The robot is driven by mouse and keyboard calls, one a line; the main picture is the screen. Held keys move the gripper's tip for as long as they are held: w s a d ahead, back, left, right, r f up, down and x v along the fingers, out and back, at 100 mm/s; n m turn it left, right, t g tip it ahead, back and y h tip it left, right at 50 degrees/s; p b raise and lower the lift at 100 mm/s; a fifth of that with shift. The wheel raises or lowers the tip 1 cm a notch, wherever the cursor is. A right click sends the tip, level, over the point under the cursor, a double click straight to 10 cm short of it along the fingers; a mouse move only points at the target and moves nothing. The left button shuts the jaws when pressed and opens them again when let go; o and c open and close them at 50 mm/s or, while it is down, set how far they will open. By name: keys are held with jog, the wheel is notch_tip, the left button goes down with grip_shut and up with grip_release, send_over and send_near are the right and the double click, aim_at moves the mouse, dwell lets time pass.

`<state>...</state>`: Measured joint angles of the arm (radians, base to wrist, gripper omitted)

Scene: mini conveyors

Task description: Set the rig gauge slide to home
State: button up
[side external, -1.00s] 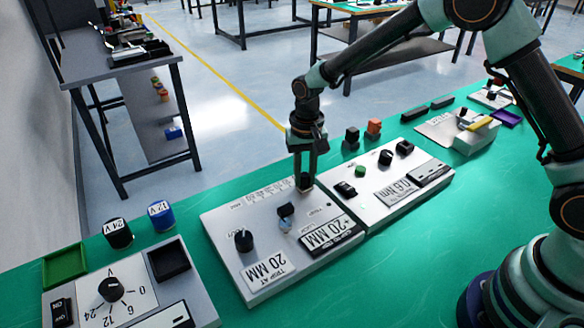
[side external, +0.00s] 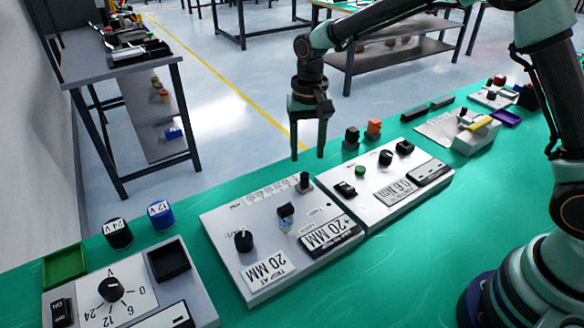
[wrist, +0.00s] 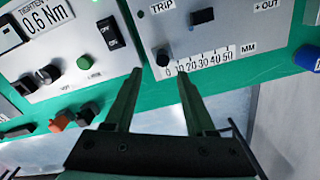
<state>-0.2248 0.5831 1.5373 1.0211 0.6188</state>
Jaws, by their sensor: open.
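The rig panel (side external: 250,277) is a pale box with a ruled millimetre scale along its far edge. The gauge slide is a black upright knob (side external: 304,182) at the right end of that scale. In the wrist view the slide knob (wrist: 163,57) stands by the 0 mark of the scale (wrist: 205,61), which runs to 50. My gripper (side external: 307,154) is open and empty, raised behind the panel's far edge and clear of the knob. In the wrist view its fingertips (wrist: 159,72) point toward the knob with a gap between them.
The panel also carries a black dial (side external: 243,240), a toggle (side external: 286,211) and a +20 MM plate (side external: 329,235). A torque panel (side external: 375,210) adjoins it on the right. Black and orange blocks (side external: 374,128) stand behind that. Blue and black cylinders (side external: 161,215) stand at left.

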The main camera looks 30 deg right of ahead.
aim_at(307, 174)
notch_tip(307, 174, up, 5)
jog(key=shift+f, duration=0.1)
dwell(0.4)
jog(key=s+d+r+n+t, duration=0.2)
jog(key=s+d+r+t, duration=0.1)
jog(key=s+d+r, duration=0.45)
jog(key=s+d+r+n+t, duration=0.1)
jog(key=s+d+n+t, duration=0.1)
jog(key=s, duration=0.8)
jog(key=shift+d+n+t, duration=0.3)
jog(key=shift+d, duration=0.2)
